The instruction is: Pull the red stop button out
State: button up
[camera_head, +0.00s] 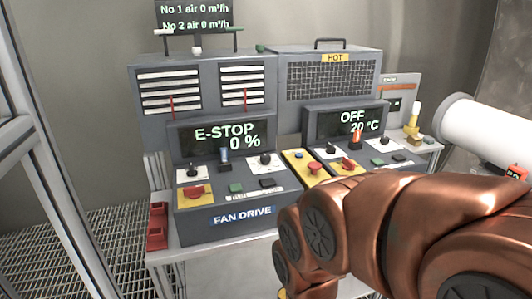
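A red button (193,192) sits on a yellow plate at the left of the fan drive panel (240,214). The fan drive display (227,135) reads E-STOP and 0 %. A red mushroom button (314,168) stands on a narrow yellow box between the two units. Another red control (348,163) sits on a yellow plate on the right unit. I cannot tell which of these the task means, or whether any is pressed in. My copper arm covers the lower right, in front of the panels. My gripper is not visible.
The right unit's display (346,121) reads OFF and 20 °C. Levers and small buttons stand up from both panels. A red block (157,226) lies at the bench's left end. A white pipe (478,133) is at the right, and a metal frame (50,170) is at the left.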

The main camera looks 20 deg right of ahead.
aim_at(315, 166)
jog(key=u, duration=0.1)
jog(key=i, duration=1)
jog(key=z, duration=0.25)
